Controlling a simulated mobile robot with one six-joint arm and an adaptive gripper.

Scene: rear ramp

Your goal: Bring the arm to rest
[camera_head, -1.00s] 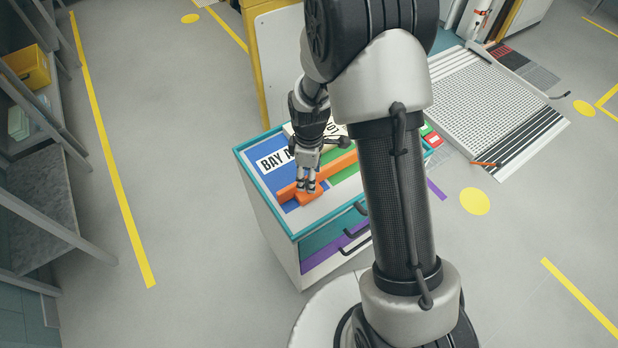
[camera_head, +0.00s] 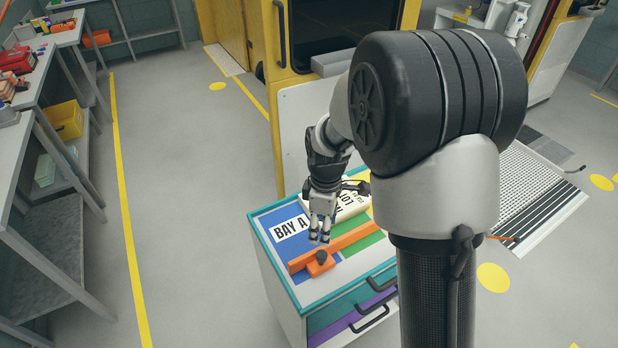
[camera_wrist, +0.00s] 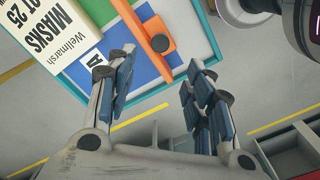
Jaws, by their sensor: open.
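My gripper (camera_head: 320,238) is above the cabinet top in the head view, pointing down. Its fingers also show in the wrist view (camera_wrist: 158,85), spread apart with nothing between them. My arm's large joint and link hide the right part of the cabinet in the head view.
The cabinet (camera_head: 270,255) has a teal rim and drawers with dark handles. A white box (camera_wrist: 45,35) with printed text lies on its blue, green and yellow top. A perforated ramp (camera_head: 535,195) is at right. Shelving (camera_head: 40,190) stands at left. Floor between is clear.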

